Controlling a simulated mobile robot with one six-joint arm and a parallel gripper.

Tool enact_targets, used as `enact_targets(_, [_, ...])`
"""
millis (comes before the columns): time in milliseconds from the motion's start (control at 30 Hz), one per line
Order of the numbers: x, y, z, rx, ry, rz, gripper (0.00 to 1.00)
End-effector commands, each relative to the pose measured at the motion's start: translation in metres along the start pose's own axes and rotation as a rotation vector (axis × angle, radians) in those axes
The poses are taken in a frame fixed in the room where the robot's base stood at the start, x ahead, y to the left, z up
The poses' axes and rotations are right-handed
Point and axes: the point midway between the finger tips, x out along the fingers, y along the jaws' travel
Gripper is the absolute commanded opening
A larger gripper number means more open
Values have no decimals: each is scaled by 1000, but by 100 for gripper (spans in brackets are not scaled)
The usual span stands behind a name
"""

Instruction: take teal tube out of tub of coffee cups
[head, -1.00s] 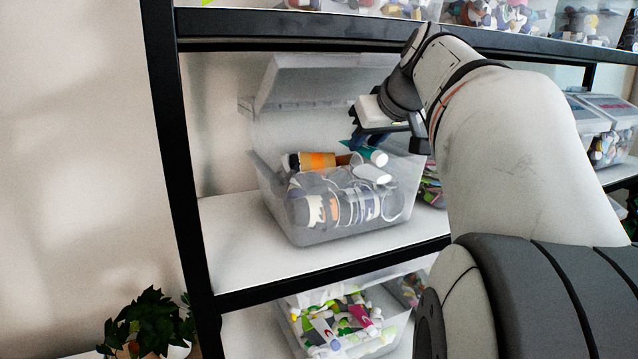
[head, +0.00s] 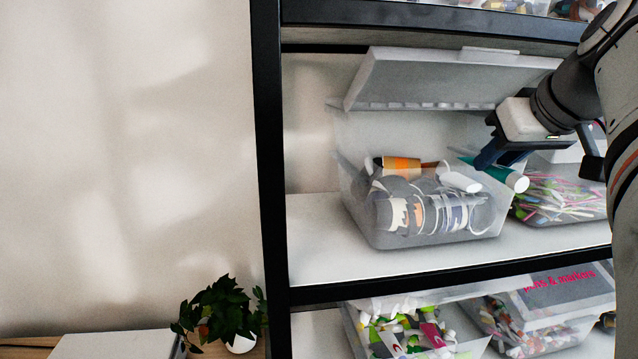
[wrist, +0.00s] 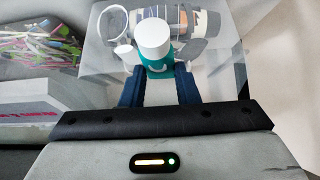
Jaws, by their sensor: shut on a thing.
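The teal tube (head: 497,171) with a white cap is between the fingers of my gripper (head: 488,158), at the upper right of the clear tub (head: 357,216). In the wrist view the tube (wrist: 157,72) is clamped between the two dark blue fingers of my gripper (wrist: 159,86), its white cap facing away from the palm. The tub has its lid (head: 440,78) tilted open and holds several cups (head: 402,212), one with an orange band. I cannot tell whether the tube touches the tub's right rim.
A bin of colourful thin sticks (head: 560,198) stands right of the tub on the same shelf. Bins of bright items (head: 405,335) sit on the shelf below. A black shelf post (head: 268,180) rises at the left. A plant (head: 222,312) stands at lower left.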

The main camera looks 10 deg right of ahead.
Motion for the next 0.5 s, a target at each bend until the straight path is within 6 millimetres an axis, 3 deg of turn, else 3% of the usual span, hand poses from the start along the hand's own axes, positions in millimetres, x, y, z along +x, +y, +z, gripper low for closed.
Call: enact_targets(500, [-38,1,37,2,1,3,10])
